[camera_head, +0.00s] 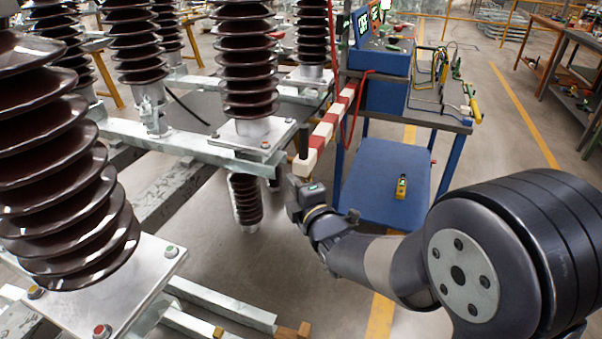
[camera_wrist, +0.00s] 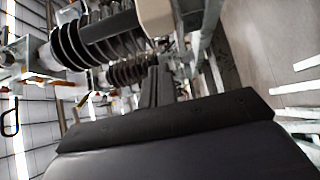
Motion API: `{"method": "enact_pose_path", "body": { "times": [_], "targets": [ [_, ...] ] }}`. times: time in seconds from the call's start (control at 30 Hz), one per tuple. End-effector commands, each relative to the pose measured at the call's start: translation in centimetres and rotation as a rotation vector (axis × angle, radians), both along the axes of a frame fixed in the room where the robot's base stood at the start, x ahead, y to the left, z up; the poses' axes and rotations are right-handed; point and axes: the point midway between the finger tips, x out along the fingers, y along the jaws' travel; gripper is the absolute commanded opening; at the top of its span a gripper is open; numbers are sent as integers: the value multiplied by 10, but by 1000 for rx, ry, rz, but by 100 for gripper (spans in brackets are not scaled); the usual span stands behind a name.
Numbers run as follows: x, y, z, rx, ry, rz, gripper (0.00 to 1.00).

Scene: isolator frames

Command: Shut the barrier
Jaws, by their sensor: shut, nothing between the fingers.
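The barrier (camera_head: 323,129) is a red-and-white striped bar. In the head view it runs from beside the blue cart toward me, with its white near end just above my gripper (camera_head: 294,183). A short dark upright piece shows at that near end. My gripper is shut and empty, just below the bar's end; I cannot tell whether they touch. In the wrist view the closed fingers (camera_wrist: 156,84) point at the ribbed insulators, and a pale block at the top edge may be the bar's end.
Brown ribbed insulators (camera_head: 248,60) on a galvanized steel frame (camera_head: 185,147) fill the left. A blue cart (camera_head: 385,180) with a yellow device (camera_head: 401,187) stands behind my gripper. Workbenches (camera_head: 575,45) stand at the far right. Open floor lies between cart and benches.

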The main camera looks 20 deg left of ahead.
Motion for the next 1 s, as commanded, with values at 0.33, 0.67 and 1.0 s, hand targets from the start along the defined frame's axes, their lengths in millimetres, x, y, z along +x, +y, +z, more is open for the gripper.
{"method": "enact_pose_path", "body": {
  "times": [0.33,0.67,1.0],
  "targets": [
    [38,-4,0,-1,1,-2,0],
    [39,-4,0,0,1,-1,0],
    [66,-7,-2,0,-1,-4,0]
  ]
}}
